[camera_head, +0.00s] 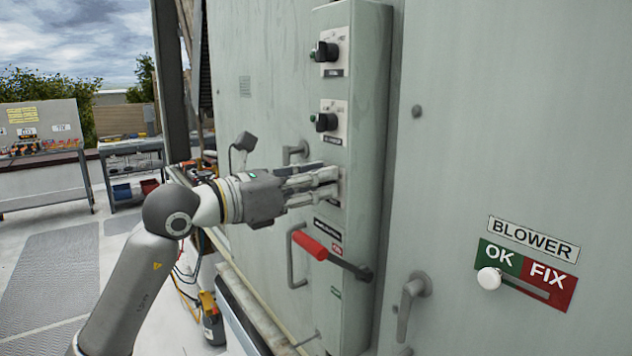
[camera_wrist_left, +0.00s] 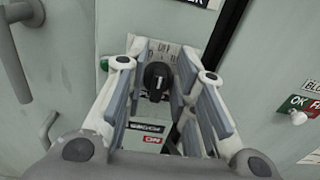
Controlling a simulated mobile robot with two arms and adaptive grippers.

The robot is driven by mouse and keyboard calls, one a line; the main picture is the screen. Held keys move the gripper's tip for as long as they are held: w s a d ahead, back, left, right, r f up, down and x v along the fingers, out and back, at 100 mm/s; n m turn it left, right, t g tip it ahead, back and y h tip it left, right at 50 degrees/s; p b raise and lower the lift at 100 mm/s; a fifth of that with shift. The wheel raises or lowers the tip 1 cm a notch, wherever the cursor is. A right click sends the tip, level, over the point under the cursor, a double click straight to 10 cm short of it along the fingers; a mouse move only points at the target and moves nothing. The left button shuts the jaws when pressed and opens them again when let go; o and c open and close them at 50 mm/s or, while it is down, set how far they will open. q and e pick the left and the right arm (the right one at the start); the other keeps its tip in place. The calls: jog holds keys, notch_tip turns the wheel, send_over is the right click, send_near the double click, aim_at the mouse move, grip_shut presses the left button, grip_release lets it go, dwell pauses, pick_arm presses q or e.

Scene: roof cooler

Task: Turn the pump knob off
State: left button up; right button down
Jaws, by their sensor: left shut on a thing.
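My left gripper (camera_head: 330,182) reaches from the left to the third switch plate down on the grey-green control column. In the left wrist view a black knob (camera_wrist_left: 157,82) sits between the two fingers of the gripper (camera_wrist_left: 161,75), which is shut on it. The knob's white line looks close to upright. Lettering on its plate (camera_wrist_left: 166,50) is partly covered, and I cannot read a pump label. In the head view the fingers hide this knob. A green light (camera_wrist_left: 104,64) sits left of the plate. My right gripper is not in view.
Two more black knobs, an upper one (camera_head: 325,51) and a lower one (camera_head: 325,122), sit above on the column (camera_head: 368,100). A red-handled lever (camera_head: 312,246) juts out below the gripper. A BLOWER OK/FIX slider (camera_head: 489,278) and a door handle (camera_head: 412,296) are to the right.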

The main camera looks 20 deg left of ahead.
pick_arm(q)
jog(key=o, duration=0.8)
jog(key=v, duration=1.2)
jog(key=shift+a, duration=0.1)
